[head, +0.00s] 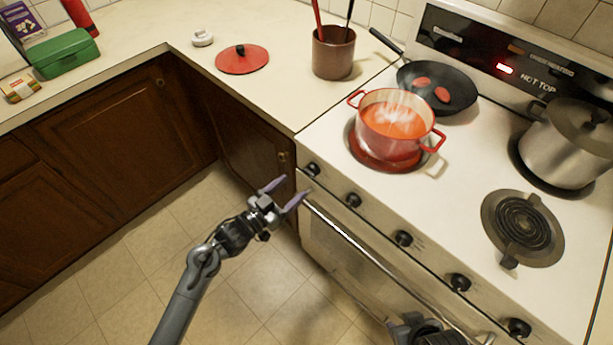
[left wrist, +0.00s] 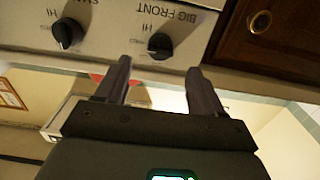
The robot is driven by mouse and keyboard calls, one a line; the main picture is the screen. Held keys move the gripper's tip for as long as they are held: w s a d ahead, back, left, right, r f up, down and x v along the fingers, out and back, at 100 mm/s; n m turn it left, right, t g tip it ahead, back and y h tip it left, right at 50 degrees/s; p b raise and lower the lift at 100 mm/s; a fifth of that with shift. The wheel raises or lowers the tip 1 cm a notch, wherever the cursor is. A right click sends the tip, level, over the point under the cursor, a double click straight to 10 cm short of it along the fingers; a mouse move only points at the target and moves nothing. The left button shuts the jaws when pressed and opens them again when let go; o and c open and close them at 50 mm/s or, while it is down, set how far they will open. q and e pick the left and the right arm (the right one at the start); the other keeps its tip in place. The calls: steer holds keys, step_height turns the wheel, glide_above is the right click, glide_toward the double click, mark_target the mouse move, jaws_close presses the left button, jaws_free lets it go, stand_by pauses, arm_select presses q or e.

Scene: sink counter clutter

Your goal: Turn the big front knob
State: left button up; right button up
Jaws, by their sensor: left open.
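The big front knob (head: 312,169) is the leftmost black knob on the stove's front panel, beside the dark cabinet. In the left wrist view the knob (left wrist: 160,45) sits under an upside-down "BIG FRONT" label. My left gripper (head: 286,193) is open and empty, just in front of and below the knob. In the left wrist view its two fingers (left wrist: 158,68) point at the knob, one to each side, with no contact visible. Part of what looks like my right arm's end (head: 425,331) shows at the bottom edge; its fingers are not clear.
Other black knobs (head: 403,238) run along the panel to the right, above the oven door handle (head: 345,238). A steaming red pot (head: 391,145), a black pan (head: 455,98) and a steel pot (head: 563,160) stand on the stove. The floor at left is clear.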

mark_target(312, 171)
arm_select(q)
steer(key=shift+b+x, duration=0.5)
steer(key=shift+x, duration=3.05)
steer(key=shift+c, duration=0.3)
steer(key=c, duration=1)
